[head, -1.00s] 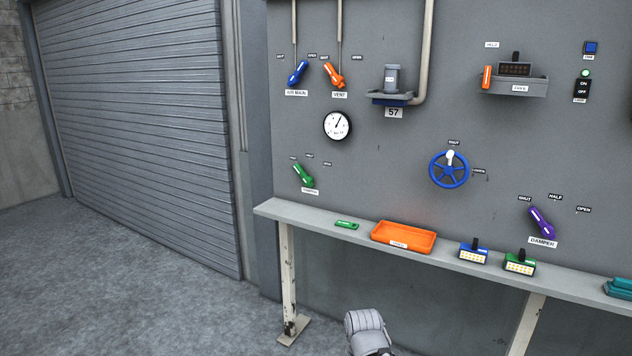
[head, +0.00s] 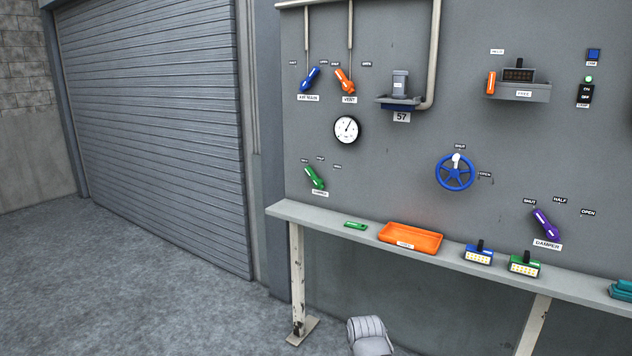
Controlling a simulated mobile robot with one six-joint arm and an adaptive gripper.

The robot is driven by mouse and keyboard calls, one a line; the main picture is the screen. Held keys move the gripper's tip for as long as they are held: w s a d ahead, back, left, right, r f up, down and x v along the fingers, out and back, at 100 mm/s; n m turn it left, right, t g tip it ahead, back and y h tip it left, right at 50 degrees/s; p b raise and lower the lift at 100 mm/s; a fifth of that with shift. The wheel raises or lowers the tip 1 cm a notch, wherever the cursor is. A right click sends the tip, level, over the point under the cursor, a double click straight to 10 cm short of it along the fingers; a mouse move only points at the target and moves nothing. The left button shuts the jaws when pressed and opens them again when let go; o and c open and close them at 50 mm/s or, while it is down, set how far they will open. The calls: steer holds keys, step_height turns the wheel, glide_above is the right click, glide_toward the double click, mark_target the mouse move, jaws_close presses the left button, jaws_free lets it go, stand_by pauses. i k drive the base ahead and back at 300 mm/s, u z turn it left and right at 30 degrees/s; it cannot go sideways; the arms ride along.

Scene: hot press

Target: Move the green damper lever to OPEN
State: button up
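The green damper lever (head: 315,177) is on the grey wall panel at the left, below the round gauge. Its handle tilts up and to the left, toward the leftmost of three small position labels. The label at its right end (head: 337,166) appears to read OPEN, though the print is small. A name plate (head: 320,194) sits under the lever. A grey rounded part of my arm shows at the bottom edge. My gripper's fingers are not in view, and nothing touches the lever.
A shelf (head: 285,212) runs below the lever, holding a small green item (head: 355,226), an orange tray (head: 411,251) and two lamp-like blocks. A purple damper lever (head: 546,224) is at the right, and a blue handwheel (head: 440,178) between. The floor at left is clear.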

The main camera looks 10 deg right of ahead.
mark_target(317, 182)
steer(key=u, duration=0.1)
steer(key=i, duration=0.95)
steer(key=z, duration=0.05)
steer(key=k, duration=0.65)
steer(key=u, duration=0.3)
steer(key=i, duration=1.1)
steer(key=u, duration=0.1)
